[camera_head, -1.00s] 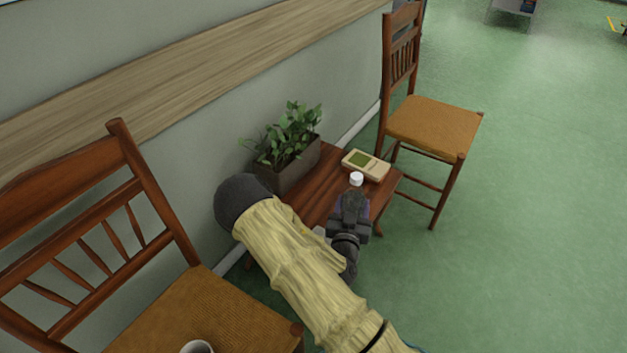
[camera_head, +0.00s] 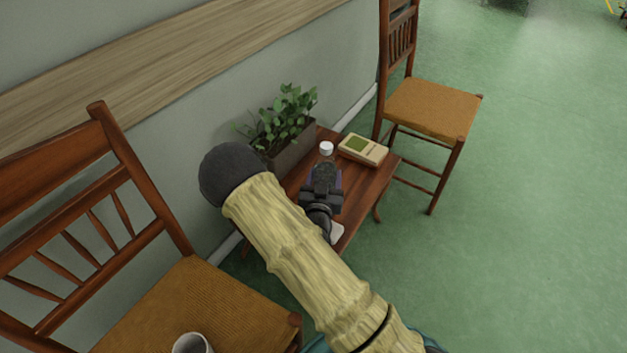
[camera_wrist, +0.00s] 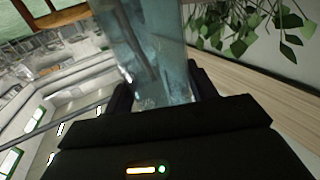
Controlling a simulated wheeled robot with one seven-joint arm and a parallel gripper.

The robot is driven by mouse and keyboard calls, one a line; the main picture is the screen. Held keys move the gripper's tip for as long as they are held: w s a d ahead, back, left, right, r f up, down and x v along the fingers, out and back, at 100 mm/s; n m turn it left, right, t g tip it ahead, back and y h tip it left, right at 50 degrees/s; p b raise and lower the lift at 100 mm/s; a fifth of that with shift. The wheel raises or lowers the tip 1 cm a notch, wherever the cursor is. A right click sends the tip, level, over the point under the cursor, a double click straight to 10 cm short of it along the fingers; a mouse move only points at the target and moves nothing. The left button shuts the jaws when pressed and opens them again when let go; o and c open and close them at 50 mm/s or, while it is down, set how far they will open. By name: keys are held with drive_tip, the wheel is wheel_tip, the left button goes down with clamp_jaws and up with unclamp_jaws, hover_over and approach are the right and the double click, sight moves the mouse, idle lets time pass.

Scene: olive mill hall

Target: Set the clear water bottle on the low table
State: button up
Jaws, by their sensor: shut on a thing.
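The clear bottle (camera_wrist: 155,50) stands out between the jaws in the wrist view. In the head view only its white cap (camera_head: 326,148) shows clearly past my gripper (camera_head: 323,180). My gripper is shut on the bottle and, in the head view, lies over the low wooden table (camera_head: 365,194). It also shows in the wrist view (camera_wrist: 165,95). The bottle's base is hidden, so I cannot tell whether it touches the tabletop.
A planter with a leafy plant (camera_head: 285,125) stands at the table's wall side. Chairs stand at both ends, and a mug (camera_head: 192,344) is on the near chair (camera_head: 205,300). Green floor is open at right.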

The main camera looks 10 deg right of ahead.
drive_tip(key=w+a+r+n+y+b, duration=0.1)
drive_tip(key=w+a+r+y+b, duration=0.1)
drive_tip(key=a, duration=1)
wheel_tip(320, 180, up, 3)
drive_tip(key=shift+w+f+n+t+y+b, duration=0.1)
drive_tip(key=shift+w+n+t+y+b, duration=0.25)
drive_tip(key=shift+w+b, duration=0.35)
drive_tip(key=shift+d, duration=0.1)
wheel_tip(320, 180, down, 6)
drive_tip(key=b, duration=0.3)
drive_tip(key=shift+f, duration=0.15)
drive_tip(key=shift+f+b, duration=0.95)
drive_tip(key=shift+f, duration=0.95)
drive_tip(key=shift+f, duration=0.1)
drive_tip(key=o, duration=1.4)
drive_tip(key=shift+s, duration=0.1)
drive_tip(key=shift+c, duration=0.2)
